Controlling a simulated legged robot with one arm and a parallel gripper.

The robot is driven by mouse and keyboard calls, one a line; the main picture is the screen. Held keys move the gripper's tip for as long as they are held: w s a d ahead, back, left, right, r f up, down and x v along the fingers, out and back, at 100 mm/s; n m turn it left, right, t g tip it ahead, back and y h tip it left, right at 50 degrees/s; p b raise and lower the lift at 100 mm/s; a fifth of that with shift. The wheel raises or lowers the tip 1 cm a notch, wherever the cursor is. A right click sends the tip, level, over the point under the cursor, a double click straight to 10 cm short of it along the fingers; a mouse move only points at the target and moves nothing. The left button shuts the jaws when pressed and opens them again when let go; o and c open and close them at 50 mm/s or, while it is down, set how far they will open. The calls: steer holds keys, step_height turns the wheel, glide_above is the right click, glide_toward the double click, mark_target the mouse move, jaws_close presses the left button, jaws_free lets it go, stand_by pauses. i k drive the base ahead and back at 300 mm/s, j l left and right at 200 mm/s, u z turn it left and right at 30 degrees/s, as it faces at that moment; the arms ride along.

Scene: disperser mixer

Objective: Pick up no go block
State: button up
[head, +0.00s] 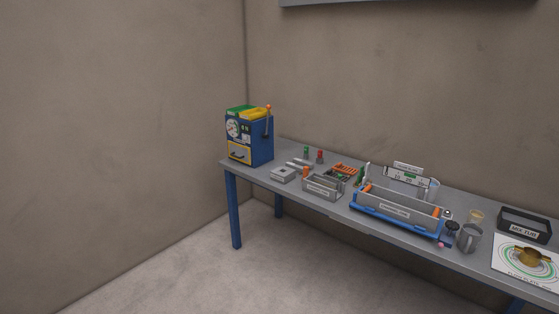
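No block with a readable no go label shows in the head view. A small red-topped piece (320,156) stands near the back of the workbench, beside a similar green-topped piece (306,153). I cannot tell whether either one is the no go block. A small grey block-like item (283,174) lies on the left part of the bench, too small to identify. My gripper is not in view.
The long grey workbench (262,176) with blue legs runs along the back wall. It carries a blue machine (250,136) with a lever, a grey labelled bin (323,188), a blue-framed trough (398,207), a mug (468,238) and a black tray (525,225). The floor in front is clear.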

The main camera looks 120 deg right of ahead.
mark_target(320, 160)
steer(key=z, duration=4.6)
steer(key=i+j, duration=0.1)
steer(key=i, duration=0.4)
steer(key=i+j+z, duration=0.1)
steer(key=i, duration=0.45)
steer(key=i+j, duration=0.15)
steer(key=i, duration=0.35)
steer(key=i+j, duration=0.15)
steer(key=i, duration=0.4)
steer(key=i+j+z, duration=0.1)
steer(key=i, duration=0.4)
steer(key=i+j, duration=0.25)
steer(key=i, duration=0.25)
steer(key=i+j, duration=0.2)
steer(key=i, duration=0.35)
steer(key=l+z, duration=0.05)
